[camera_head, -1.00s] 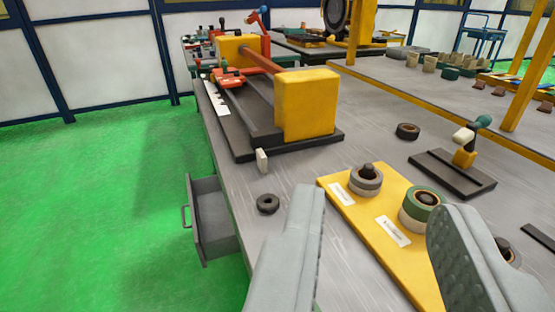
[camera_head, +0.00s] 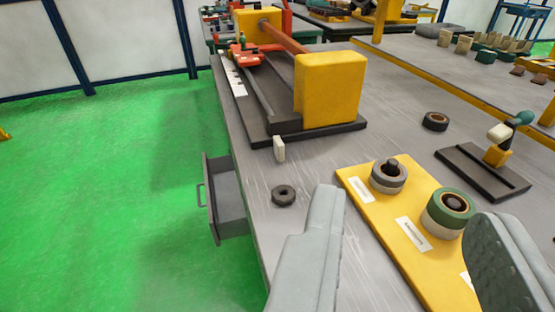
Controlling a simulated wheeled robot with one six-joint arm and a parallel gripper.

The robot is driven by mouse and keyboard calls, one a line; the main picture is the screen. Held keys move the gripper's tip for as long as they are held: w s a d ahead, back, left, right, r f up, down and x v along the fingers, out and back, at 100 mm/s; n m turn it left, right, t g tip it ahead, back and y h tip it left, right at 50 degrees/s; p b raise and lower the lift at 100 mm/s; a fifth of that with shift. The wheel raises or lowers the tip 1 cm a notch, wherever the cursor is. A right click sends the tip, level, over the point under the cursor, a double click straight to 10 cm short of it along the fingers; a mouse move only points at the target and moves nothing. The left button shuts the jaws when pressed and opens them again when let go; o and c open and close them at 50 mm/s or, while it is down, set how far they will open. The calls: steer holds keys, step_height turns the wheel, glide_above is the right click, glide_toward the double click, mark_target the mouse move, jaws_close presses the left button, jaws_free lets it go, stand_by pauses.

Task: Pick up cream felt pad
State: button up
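A small cream block (camera_head: 279,148), which looks like the felt pad, stands upright on the grey bench top. It is just in front of the dark base of the yellow-ended machine, near the bench's left edge. My gripper (camera_head: 406,205) is open and empty. Its two grey fingers are wide apart at the bottom of the view, nearer to me than the pad and to its right. Nothing covers the pad.
A dark ring (camera_head: 284,196) lies just in front of the pad. A yellow board (camera_head: 400,260) with several wound rings is between and beyond my fingers. An open drawer (camera_head: 228,203) juts out at left. A black stand (camera_head: 484,172) with a lever is at right.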

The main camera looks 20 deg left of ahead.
steer(key=w+a+f+n+g+y, duration=0.1)
steer(key=w+a+n+g, duration=0.15)
steer(key=w, duration=0.55)
steer(key=w+a+n+g, duration=0.15)
steer(key=w+g, duration=0.25)
steer(key=w, duration=0.4)
steer(key=n+g+y, duration=0.1)
steer(key=n+g, duration=0.1)
steer(key=g, duration=0.4)
glide_toward(279, 141)
steer(key=x, duration=0.5)
steer(key=shift+f, duration=0.35)
steer(key=shift+x, duration=2.7)
steer(key=shift+w+r, duration=0.1)
jaws_close()
